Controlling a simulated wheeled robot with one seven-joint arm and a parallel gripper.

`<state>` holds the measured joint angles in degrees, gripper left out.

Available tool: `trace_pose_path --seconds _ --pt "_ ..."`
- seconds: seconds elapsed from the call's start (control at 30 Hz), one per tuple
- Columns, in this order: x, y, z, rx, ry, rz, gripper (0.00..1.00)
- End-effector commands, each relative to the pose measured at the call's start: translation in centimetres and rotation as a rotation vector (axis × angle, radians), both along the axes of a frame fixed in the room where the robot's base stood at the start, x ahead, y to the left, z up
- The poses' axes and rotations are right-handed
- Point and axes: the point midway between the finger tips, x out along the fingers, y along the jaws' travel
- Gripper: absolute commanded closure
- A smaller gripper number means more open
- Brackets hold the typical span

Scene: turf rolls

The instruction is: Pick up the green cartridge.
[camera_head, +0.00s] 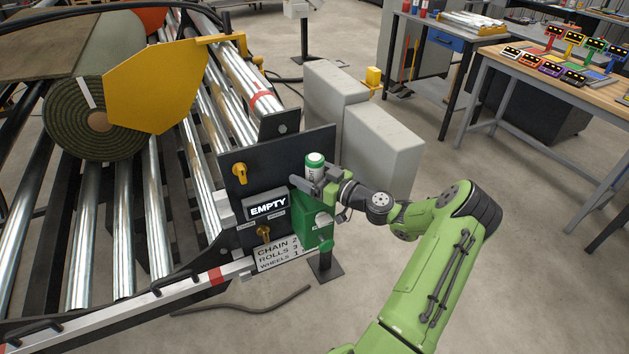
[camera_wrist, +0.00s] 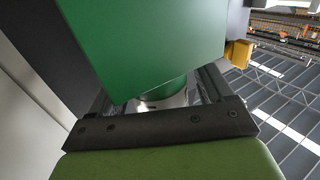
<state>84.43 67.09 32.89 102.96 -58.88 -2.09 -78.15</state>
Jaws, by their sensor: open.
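The green cartridge (camera_head: 314,168) is a small upright cylinder with a green cap and a pale body, standing at the top of a green holder (camera_head: 308,232) on a dark panel. My gripper (camera_head: 309,187) is at the cartridge's height, its dark fingers beside the body. In the wrist view the green holder (camera_wrist: 150,40) fills the upper middle and hides most of the cartridge. A green and pale rounded part (camera_wrist: 163,93), apparently the cartridge, shows between the two spread fingers of my gripper (camera_wrist: 160,88). Contact with the fingers cannot be made out.
The dark panel (camera_head: 240,172) carries yellow knobs and an EMPTY display (camera_head: 267,207). Metal rollers with a turf roll (camera_head: 70,125) lie left. Grey cabinets (camera_head: 380,150) stand close behind my gripper. A workbench (camera_head: 540,75) is at the far right, with open floor before it.

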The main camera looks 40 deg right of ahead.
Motion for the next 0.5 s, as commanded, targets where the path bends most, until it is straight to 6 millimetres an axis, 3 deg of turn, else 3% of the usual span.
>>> trace_pose_path --seconds 0.23,0.5 --pt "0.33 0.04 -0.02 0.001 0.001 -0.001 0.21" --pt "0.30 0.04 -0.01 0.001 0.001 0.000 0.63"
